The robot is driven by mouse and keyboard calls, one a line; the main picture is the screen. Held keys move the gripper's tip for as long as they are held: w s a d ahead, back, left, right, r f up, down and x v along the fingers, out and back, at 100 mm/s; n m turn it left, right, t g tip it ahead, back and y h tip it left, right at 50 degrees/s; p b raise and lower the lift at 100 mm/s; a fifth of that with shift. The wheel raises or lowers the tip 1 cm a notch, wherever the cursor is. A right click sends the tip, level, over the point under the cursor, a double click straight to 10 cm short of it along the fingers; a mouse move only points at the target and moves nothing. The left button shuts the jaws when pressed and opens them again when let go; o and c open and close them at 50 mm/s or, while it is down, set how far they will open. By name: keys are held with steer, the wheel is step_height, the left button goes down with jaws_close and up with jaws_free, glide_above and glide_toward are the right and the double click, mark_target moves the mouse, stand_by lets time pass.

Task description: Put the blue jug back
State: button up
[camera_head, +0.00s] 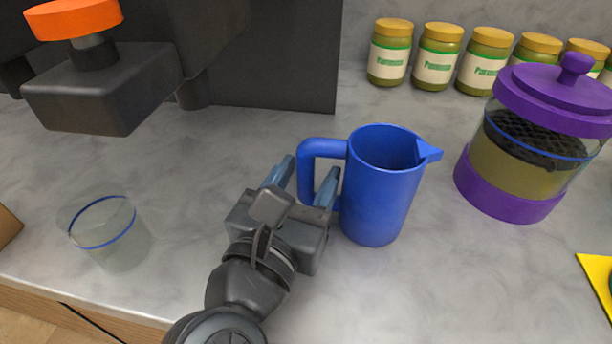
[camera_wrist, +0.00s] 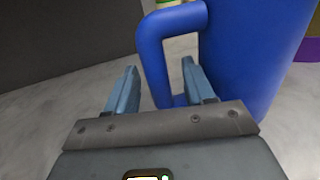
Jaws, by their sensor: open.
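The blue jug (camera_head: 380,190) stands upright on the marble counter in the head view, its handle to the left and its spout to the right. Its mouth is open at the top. My gripper (camera_head: 305,180) is at the handle, with one finger on each side of it. In the wrist view the jug (camera_wrist: 250,50) fills the right side, and its handle (camera_wrist: 155,62) comes down between the two open fingers of my gripper (camera_wrist: 158,85). A gap shows between the handle and the fingers on each side, so the handle is not clamped.
A clear glass with a blue ring (camera_head: 103,225) stands at the left. A dark machine with an orange knob (camera_head: 75,18) is behind it. A purple-lidded glass container (camera_head: 530,140) stands right of the jug. Several yellow-lidded jars (camera_head: 437,55) line the back. Counter around the jug's front is clear.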

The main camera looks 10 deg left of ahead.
steer(key=b+v, duration=0.1)
steer(key=v, duration=1.1)
steer(key=shift+r, duration=0.15)
